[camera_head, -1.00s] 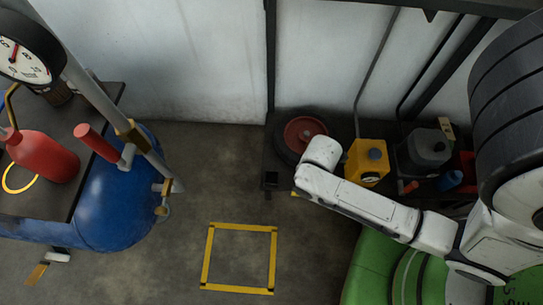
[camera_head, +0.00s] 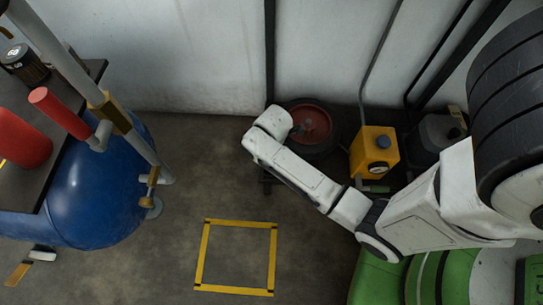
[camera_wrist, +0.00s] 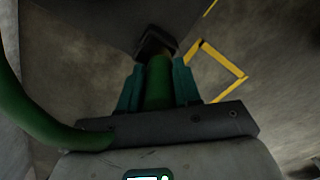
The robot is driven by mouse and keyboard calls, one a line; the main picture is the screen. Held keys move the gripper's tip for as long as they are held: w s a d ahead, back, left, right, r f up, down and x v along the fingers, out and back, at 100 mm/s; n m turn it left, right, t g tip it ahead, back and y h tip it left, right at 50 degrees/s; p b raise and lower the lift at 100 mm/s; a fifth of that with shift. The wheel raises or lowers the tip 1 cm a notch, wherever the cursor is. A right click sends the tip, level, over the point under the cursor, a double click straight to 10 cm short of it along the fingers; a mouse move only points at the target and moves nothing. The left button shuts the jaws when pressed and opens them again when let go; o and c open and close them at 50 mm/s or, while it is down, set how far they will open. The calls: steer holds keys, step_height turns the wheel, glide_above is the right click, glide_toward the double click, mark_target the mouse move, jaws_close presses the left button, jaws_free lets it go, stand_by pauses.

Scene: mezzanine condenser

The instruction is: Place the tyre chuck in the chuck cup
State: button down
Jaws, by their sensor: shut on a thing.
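In the wrist view my gripper (camera_wrist: 157,88) has its two teal fingers closed on a green cylindrical piece, which I take to be the tyre chuck (camera_wrist: 158,80). A dark, blocky shape (camera_wrist: 156,43) shows at its far end; I cannot tell whether it is the chuck's head or something beyond it. In the head view my white arm reaches left in front of the low shelf, and its fingers and the chuck are hidden. I cannot make out the chuck cup with certainty in either view.
A tyre with a red hub (camera_head: 314,128), a yellow container (camera_head: 374,152) and a grey container (camera_head: 437,136) stand by the wall. A yellow floor square (camera_head: 237,223) is empty.

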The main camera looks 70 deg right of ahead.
steer(key=shift+w+d+f+b, duration=0.1)
steer(key=shift+w+f+b, duration=0.1)
steer(key=shift+f+b, duration=0.6)
steer(key=shift+w+f+b, duration=0.2)
steer(key=shift+f+b, duration=0.05)
steer(key=shift+f, duration=0.95)
steer(key=shift+f, duration=0.15)
steer(key=c, duration=0.8)
jaws_free()
step_height(320, 180, up, 12)
steer(key=p, duration=0.6)
steer(key=s+a+r+m, duration=0.2)
steer(key=a+m, duration=0.1)
steer(key=m, duration=0.1)
steer(key=s+a+r+m, duration=0.3)
steer(key=m, duration=0.1)
steer(key=s+a+r+m+t, duration=0.1)
steer(key=s+a+r+m, duration=0.1)
steer(key=m, duration=0.3)
steer(key=shift+s+a+r, duration=0.2)
steer(key=shift+a+r, duration=0.45)
steer(key=shift+a, duration=0.25)
